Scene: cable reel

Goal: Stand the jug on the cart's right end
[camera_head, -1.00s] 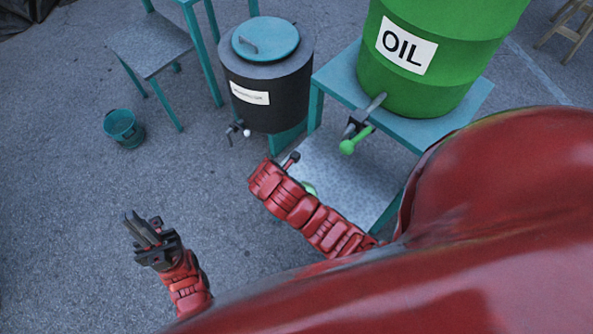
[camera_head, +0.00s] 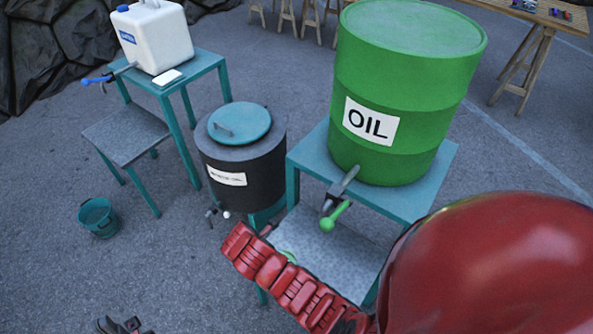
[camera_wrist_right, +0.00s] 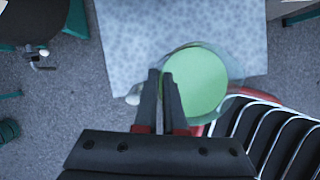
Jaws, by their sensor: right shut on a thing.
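The jug (camera_wrist_right: 197,80) is clear, with green liquid seen from above in the right wrist view. A sliver of green also shows past my right forearm in the head view (camera_head: 290,256). My right gripper (camera_wrist_right: 162,75) is shut on the jug at its left side; the exact grip point is hard to make out. The jug is over the speckled grey shelf below the oil barrel; I cannot tell whether it touches. My left gripper (camera_head: 120,325) shows only its tips at the bottom edge, so its opening is unclear. I cannot make out a cart.
A green OIL barrel (camera_head: 405,100) with a green-handled tap (camera_head: 336,215) stands on a teal stand (camera_head: 425,195). A dark drum (camera_head: 240,165), a white canister (camera_head: 155,40) and a teal bucket (camera_head: 97,217) are leftward. A wooden table (camera_head: 545,15) is far right. Open pavement lies left.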

